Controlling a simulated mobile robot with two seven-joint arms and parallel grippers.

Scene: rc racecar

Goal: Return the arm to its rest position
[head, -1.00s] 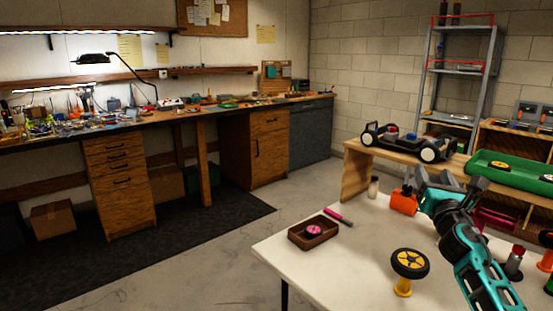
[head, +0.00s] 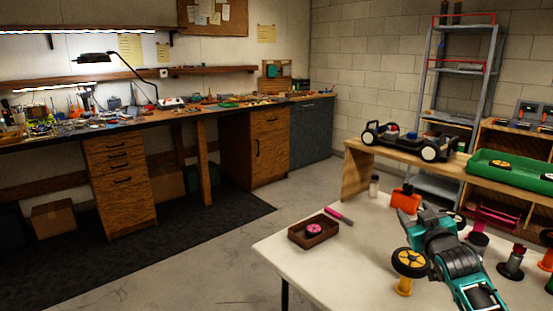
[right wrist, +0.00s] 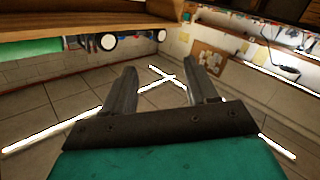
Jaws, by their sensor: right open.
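The teal right arm reaches in from the lower right. The racecar chassis (head: 408,146) sits on the raised wooden shelf, with white-hubbed wheels showing. A black wheel with a yellow hub (head: 410,262) stands on a yellow post, close beside the gripper. My left gripper is not in view.
A brown tray (head: 299,237) with a pink piece lies on the white table (head: 300,265). An orange container (head: 405,200) stands behind the gripper. A green tray (head: 490,172) is on the wooden shelf (head: 357,172). Several small posts stand at the right. The table's front left is clear.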

